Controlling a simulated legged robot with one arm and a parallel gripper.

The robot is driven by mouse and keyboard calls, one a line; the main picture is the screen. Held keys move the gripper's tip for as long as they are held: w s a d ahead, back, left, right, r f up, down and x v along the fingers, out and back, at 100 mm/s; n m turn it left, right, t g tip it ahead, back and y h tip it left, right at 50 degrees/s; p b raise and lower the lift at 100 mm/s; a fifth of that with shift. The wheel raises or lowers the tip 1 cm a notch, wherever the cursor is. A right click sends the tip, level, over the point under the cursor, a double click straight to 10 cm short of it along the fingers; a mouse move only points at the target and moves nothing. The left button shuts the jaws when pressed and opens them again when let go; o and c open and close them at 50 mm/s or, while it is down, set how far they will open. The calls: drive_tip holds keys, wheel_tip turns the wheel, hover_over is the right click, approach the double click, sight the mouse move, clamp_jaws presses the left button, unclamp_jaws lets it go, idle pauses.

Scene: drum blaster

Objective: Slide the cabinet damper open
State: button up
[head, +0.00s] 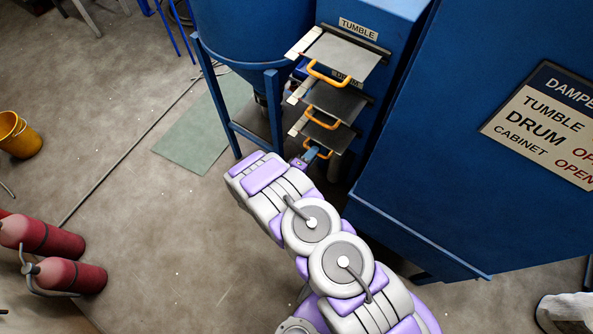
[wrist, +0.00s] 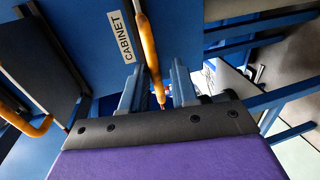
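The cabinet damper (head: 338,138) is the lowest of three grey plates stacked on the blue housing in the head view. Its orange handle (head: 318,153) is partly hidden by my gripper and the plates above. In the wrist view the CABINET label (wrist: 121,37) is on a blue face, with an orange handle (wrist: 148,45) beside it. My gripper (wrist: 158,88) is open. The cabinet plate's extent is hard to tell.
Above are the tumble damper plate (head: 345,55) and the middle damper plate (head: 338,100), both sticking out with orange handles. A blue hopper on legs (head: 238,45) stands left. A large blue cabinet (head: 450,170) with a sign (head: 545,125) is right. The floor at left is mostly free.

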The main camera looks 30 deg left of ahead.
drive_tip(key=d+p+v, duration=0.1)
drive_tip(key=p+v, duration=0.4)
drive_tip(key=v, duration=1)
drive_tip(key=shift+s+a+r, duration=0.15)
drive_tip(key=shift+s+a, duration=0.05)
drive_tip(key=shift+s, duration=0.25)
